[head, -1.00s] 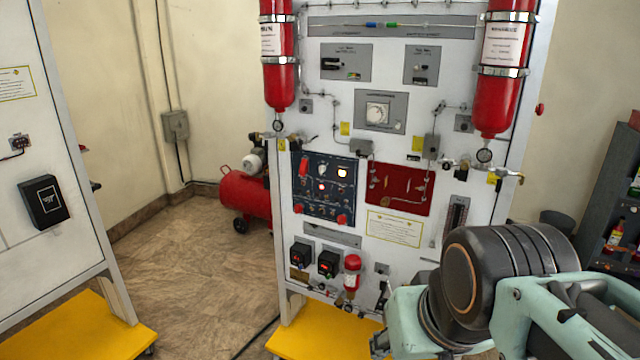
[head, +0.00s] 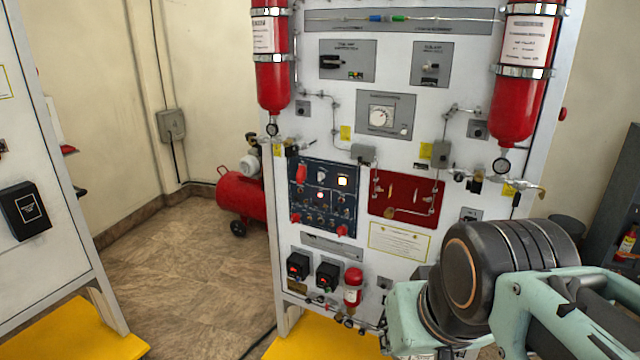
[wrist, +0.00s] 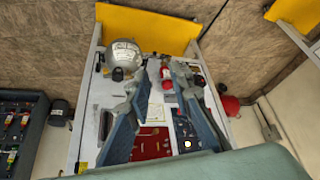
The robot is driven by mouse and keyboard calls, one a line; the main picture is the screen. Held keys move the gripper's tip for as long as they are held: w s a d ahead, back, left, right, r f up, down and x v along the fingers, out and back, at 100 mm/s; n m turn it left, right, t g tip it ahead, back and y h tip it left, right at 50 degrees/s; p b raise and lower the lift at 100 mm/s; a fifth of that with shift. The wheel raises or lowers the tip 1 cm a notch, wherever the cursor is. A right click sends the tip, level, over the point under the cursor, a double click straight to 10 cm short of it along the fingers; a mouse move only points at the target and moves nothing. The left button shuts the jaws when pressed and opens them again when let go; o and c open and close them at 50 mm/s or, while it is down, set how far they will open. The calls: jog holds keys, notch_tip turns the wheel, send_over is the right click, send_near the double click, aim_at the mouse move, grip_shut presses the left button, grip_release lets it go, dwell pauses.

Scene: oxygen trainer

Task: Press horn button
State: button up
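The white trainer panel (head: 460,60) stands in front of me. A dark blue control panel (head: 326,205) with small knobs, red switches and a lit lamp (head: 342,181) is on its left half. It also shows upside down in the wrist view (wrist: 186,130). I cannot tell which control is the horn button; labels are too small to read. My gripper (wrist: 154,72) is open and empty in the wrist view, its two fingers spread in front of the panel, apart from it. The fingers are outside the head view, where only my arm shows at lower right.
Red cylinders hang at the panel's upper left (head: 271,75) and upper right (head: 520,95). A red plate (head: 385,207) is beside the blue panel. Two black boxes (head: 298,267) (head: 327,276) and a small red bottle (head: 353,288) sit below.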

grip_shut()
dwell(1.1)
